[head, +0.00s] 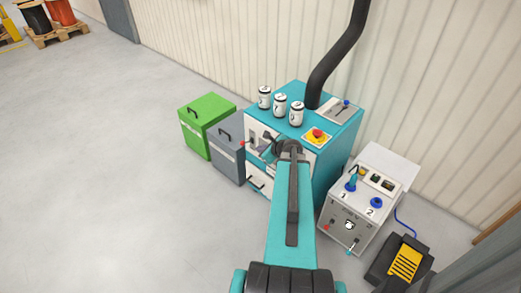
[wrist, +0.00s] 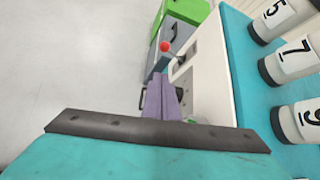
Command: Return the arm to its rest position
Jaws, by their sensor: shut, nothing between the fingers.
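My arm reaches up from the bottom of the head view to the front of a teal cabinet (head: 335,148). My gripper (head: 264,150) is at the cabinet's white front panel, partly hidden by my own wrist. In the wrist view its purple fingers (wrist: 160,88) are together with nothing between them. They point toward a red-knobbed lever (wrist: 165,46) on the panel. That lever also shows in the head view (head: 243,143), left of my gripper. I cannot tell whether the fingers touch the panel.
Grey (head: 228,150) and green (head: 203,112) bins stand left; a white control box (head: 368,205) and black-yellow pedal (head: 403,263) stand right.

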